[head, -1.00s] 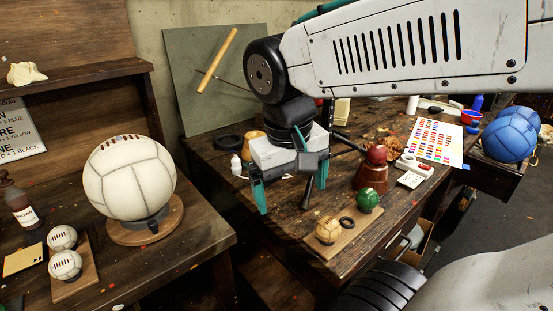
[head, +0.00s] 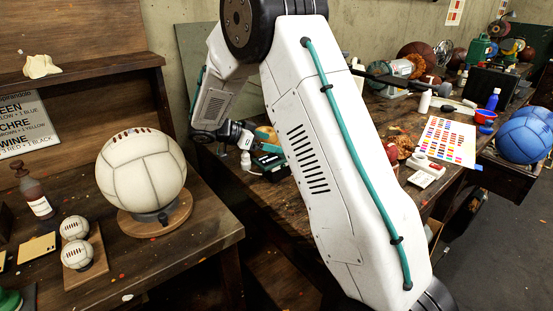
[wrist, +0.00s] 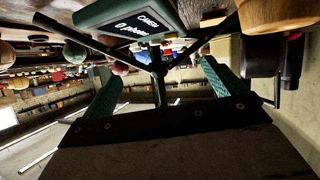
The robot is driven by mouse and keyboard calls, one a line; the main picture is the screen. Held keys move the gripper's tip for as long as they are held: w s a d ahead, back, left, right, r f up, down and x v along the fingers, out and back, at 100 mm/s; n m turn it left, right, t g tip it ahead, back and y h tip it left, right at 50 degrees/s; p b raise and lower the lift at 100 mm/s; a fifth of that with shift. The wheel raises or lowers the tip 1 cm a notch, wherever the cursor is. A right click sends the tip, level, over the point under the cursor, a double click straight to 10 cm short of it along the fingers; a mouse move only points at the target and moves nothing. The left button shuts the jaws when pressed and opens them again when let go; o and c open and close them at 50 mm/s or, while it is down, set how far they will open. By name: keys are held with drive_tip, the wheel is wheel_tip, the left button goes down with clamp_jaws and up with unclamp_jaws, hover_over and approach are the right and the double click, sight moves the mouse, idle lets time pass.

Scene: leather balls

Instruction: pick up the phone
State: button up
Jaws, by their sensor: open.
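In the wrist view, which is upside down, a dark green box (wrist: 125,18) with a black face and white lettering, partly readable as "phone", shows at the top. I cannot tell whether it is the phone itself. A dark green and black box, perhaps the same one, shows in the head view (head: 270,165), partly covered by my arm. My gripper (wrist: 157,65) is open, its two green fingers spread with nothing held between them. The box lies beyond the fingertips, apart from them. My arm hides much of the workbench in the head view.
Blue balls (head: 524,137) sit at the far right.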

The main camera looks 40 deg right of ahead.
drive_tip(key=shift+w+d+f, duration=0.15)
drive_tip(key=shift+w+f, duration=0.3)
drive_tip(key=shift+f, duration=0.05)
drive_tip(key=shift+w+d+f+m, duration=0.1)
drive_tip(key=shift+d+f+m, duration=0.1)
drive_tip(key=shift+d+m, duration=0.1)
drive_tip(key=x, duration=0.7)
drive_tip(key=shift+f, duration=0.2)
drive_tip(key=c, duration=1.1)
drive_tip(key=shift+r, duration=0.1)
drive_tip(key=shift+c, duration=0.2)
